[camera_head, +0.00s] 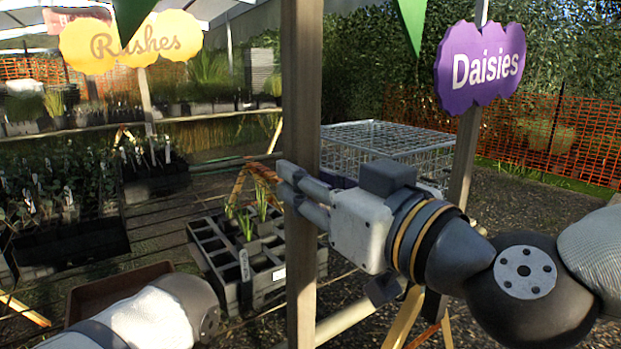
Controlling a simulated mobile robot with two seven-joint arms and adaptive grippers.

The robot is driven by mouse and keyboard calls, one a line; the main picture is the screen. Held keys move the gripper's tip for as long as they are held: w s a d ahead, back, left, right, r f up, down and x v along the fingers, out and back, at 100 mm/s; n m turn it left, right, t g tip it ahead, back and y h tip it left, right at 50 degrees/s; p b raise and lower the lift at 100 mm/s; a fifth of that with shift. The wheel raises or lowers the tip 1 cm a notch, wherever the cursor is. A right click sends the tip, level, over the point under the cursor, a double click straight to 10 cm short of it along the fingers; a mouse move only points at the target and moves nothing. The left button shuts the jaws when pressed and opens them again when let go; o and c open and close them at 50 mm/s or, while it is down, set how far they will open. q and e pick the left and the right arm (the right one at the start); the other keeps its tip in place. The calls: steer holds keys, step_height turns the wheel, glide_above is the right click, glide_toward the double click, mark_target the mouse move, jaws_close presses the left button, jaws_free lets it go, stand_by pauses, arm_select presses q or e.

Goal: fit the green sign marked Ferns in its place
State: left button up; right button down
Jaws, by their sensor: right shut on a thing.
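No green sign marked Ferns shows in this view. An upright wooden post (302,90) runs from the top edge to the bottom edge, close to me. Its top is out of frame, so I cannot tell what it bears. My right gripper (290,187) comes in from the right and is shut on this post at mid-height, with its fingertips reaching past the left side. Of my left arm only a pale link shows at the lower left; its gripper is out of view.
A yellow Rushes sign (131,41) stands at the left and a purple Daisies sign (482,68) at the right, each on a post. A black plant tray (210,238), a brown tray (105,292) and a wire cage (390,140) stand beyond. Green pennants (412,18) hang above.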

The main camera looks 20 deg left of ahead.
mark_target(308, 248)
arm_select(q)
steer(key=shift+s+f+b, duration=0.45)
steer(key=shift+f, duration=0.05)
arm_select(e)
step_height(308, 248, down, 3)
steer(key=shift+r, duration=0.15)
arm_select(q)
steer(key=shift+s+f+g+b, duration=0.3)
steer(key=shift+s+f, duration=0.05)
steer(key=shift+f, duration=0.05)
arm_select(e)
steer(key=shift+f, duration=1.55)
arm_select(q)
steer(key=shift+s+f+b, duration=0.35)
steer(key=shift+f+b, duration=0.05)
arm_select(e)
steer(key=shift+f, duration=1.55)
